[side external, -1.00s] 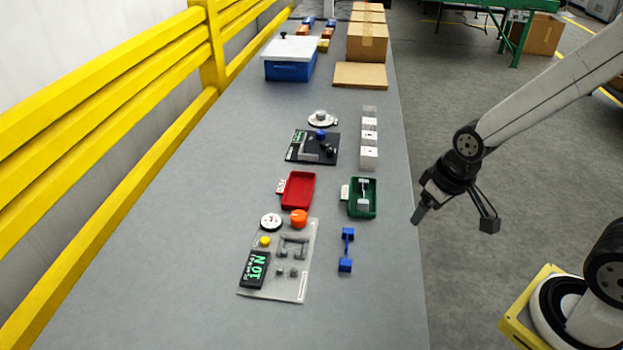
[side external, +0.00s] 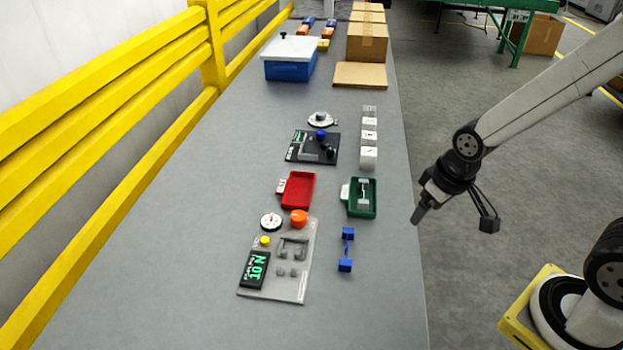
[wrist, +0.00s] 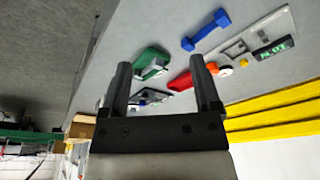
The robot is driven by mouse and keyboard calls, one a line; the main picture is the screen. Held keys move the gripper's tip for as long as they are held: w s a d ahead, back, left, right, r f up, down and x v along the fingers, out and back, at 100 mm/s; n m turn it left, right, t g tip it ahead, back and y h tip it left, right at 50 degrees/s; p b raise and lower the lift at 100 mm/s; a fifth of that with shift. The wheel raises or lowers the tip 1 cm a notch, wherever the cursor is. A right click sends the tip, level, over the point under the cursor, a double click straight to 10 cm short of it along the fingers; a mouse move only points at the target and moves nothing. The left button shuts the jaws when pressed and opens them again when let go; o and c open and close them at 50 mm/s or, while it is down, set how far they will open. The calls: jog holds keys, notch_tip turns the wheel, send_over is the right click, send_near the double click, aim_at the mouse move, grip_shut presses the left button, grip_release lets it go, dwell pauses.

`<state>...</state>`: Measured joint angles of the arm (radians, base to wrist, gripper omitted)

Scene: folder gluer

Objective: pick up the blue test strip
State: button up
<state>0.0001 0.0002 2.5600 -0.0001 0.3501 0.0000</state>
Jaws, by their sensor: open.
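The blue test strip (side external: 347,250) is a dumbbell-shaped piece with two wide ends. It lies flat on the grey bench, near the bench's right side in the side view. It also shows in the wrist view (wrist: 206,30), upper middle, beyond the fingertips. My gripper (side external: 416,217) is at the bench's right edge, above and to the right of the strip, apart from it. In the wrist view, my gripper's two fingers (wrist: 157,78) are spread and nothing is between them.
A green tray (side external: 374,208) holding a pale strip and a red tray (side external: 298,190) stand behind. Yellow rails (side external: 120,95) run along the far left. The bench right of the strip is clear.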

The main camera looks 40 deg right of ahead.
jog(key=shift+o, duration=0.2)
jog(key=m+g, duration=0.3)
jog(key=m, duration=0.6)
send_over(346, 260)
notch_tip(346, 260, down, 8)
jog(key=shift+r, duration=0.15)
jog(key=shift+f, duration=1.3)
jog(key=shift+f, duration=2.6)
grip_shut()
